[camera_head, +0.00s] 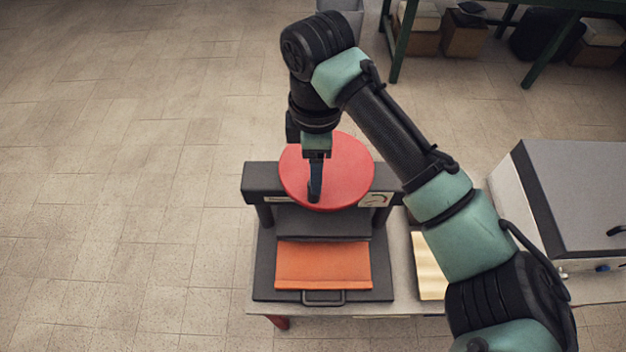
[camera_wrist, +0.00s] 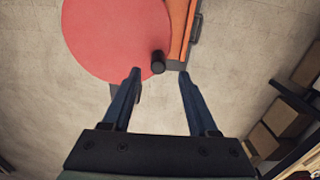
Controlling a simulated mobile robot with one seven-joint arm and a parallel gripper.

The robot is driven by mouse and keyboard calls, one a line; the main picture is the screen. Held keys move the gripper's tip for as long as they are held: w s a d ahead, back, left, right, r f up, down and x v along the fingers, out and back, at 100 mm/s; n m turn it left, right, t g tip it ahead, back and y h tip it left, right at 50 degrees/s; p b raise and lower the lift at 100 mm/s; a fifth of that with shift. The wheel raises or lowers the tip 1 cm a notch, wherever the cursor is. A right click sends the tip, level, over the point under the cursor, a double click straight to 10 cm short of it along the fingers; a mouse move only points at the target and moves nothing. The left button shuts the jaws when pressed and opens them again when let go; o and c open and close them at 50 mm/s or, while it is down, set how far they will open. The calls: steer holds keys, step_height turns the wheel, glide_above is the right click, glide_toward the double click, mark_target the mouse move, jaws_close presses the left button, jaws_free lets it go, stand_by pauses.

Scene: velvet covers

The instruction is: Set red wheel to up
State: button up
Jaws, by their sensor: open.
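The red wheel (camera_head: 345,172) is a flat round disc on top of a dark press frame (camera_head: 262,180). It also shows in the wrist view (camera_wrist: 112,35), with a short dark knob (camera_wrist: 158,62) standing near its rim. My gripper (camera_head: 315,195) points down over the front left part of the wheel in the head view. In the wrist view my gripper (camera_wrist: 158,75) is open, its two fingers apart, with the knob just beyond and between the fingertips. Nothing is held. The knob is hidden behind my gripper in the head view.
An orange cloth or board (camera_head: 323,264) lies on the press base, with a dark handle (camera_head: 323,298) in front. A yellowish sheet (camera_head: 428,266) lies to the right on the table. A large grey-topped box (camera_head: 575,195) stands farther right. Open floor lies left.

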step_height(320, 180, down, 8)
steer(key=shift+w+a+p, duration=0.15)
steer(key=shift+p, duration=0.6)
steer(key=shift+c, duration=0.3)
jaws_close()
steer(key=shift+r, duration=0.1)
stand_by(0.6)
